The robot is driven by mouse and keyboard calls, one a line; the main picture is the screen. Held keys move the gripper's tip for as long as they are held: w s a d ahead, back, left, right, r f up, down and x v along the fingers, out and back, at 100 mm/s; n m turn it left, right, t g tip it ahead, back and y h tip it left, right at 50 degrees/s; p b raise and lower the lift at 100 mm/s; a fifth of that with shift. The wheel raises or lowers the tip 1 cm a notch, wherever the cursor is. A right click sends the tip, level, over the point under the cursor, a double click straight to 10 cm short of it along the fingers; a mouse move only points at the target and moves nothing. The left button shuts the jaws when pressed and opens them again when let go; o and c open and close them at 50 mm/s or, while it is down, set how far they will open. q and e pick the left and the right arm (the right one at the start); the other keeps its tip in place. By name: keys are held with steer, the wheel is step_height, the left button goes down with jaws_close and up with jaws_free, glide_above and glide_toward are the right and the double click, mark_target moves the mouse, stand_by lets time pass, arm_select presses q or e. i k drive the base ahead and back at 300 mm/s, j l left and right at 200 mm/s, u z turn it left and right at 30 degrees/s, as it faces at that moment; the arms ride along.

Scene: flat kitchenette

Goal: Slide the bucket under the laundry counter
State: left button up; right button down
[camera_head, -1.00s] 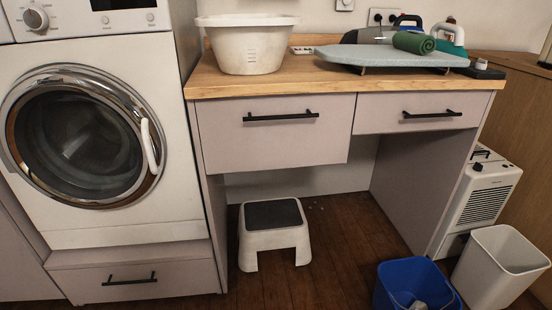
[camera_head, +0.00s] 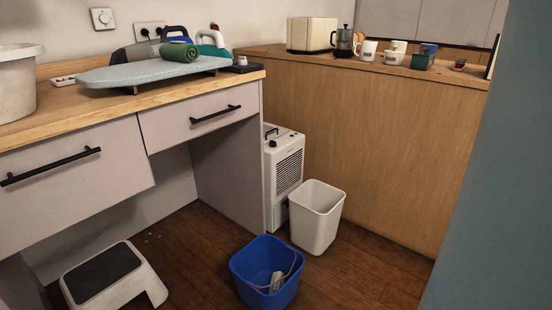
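A blue bucket (camera_head: 266,272) stands upright on the wooden floor, in front of the counter's right side panel. A grey object (camera_head: 276,282) and a thin handle show in it. The laundry counter (camera_head: 128,97) has a wooden top, two drawers with black handles and an open space below. That space lies behind and left of the bucket. Neither of my grippers is in view.
A step stool (camera_head: 112,277) stands on the floor at the counter's open space. A white bin (camera_head: 317,216) stands right of the bucket, in front of a white appliance (camera_head: 284,170). A wooden partition (camera_head: 365,140) closes the right side. Floor between stool and bucket is clear.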

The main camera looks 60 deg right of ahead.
mark_target(254, 264)
steer(key=z, duration=1.7)
steer(key=i+u, duration=0.1)
steer(key=u, duration=0.65)
steer(key=i+l+u, duration=0.15)
steer(key=l+u, duration=0.2)
steer(key=i+l+u, duration=0.1)
steer(key=l+u, duration=0.6)
steer(key=l, duration=0.2)
